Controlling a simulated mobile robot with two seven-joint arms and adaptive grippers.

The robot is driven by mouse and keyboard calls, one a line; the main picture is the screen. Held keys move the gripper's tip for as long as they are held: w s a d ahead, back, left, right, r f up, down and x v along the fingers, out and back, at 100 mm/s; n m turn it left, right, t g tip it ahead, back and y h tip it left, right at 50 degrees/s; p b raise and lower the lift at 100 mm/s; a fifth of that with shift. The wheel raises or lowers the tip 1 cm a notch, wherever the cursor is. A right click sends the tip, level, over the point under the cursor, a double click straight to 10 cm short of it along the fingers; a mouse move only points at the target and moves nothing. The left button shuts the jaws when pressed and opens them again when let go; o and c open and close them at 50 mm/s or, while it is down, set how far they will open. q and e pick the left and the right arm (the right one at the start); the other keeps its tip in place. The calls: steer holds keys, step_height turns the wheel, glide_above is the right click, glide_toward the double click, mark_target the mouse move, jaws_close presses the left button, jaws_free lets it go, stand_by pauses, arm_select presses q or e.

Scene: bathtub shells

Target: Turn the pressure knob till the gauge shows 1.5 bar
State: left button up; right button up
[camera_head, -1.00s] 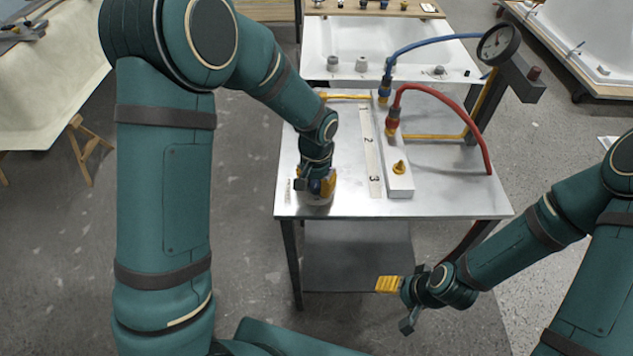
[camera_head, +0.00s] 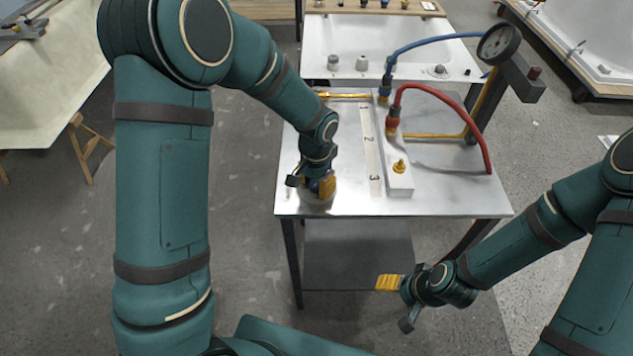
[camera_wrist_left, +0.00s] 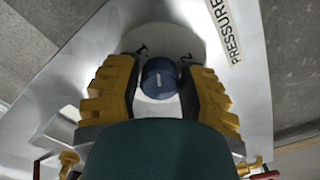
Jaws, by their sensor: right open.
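The blue pressure knob (camera_wrist_left: 160,82) sits on a pale round dial (camera_wrist_left: 165,42) with number marks, beside the printed word PRESSURE (camera_wrist_left: 222,28). My left gripper (camera_head: 317,187) is down at the table's near left corner; in the left wrist view its yellow-backed fingers (camera_wrist_left: 160,92) lie on both sides of the knob, close against it. The head view mostly hides the knob. The round gauge (camera_head: 499,44) stands on a post at the table's back right; its needle is too small to read. My right gripper (camera_head: 394,305) is open and empty in front of the table.
The metal table (camera_head: 450,190) carries a white block (camera_head: 400,178) with a brass fitting, a numbered strip (camera_head: 371,160), a blue hose (camera_head: 430,42) and a red hose (camera_head: 470,115). A white tub shell (camera_head: 400,50) stands behind.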

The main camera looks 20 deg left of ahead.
mark_target(316, 183)
arm_select(q)
steer(key=shift+o, duration=1.4)
step_height(316, 183, up, 12)
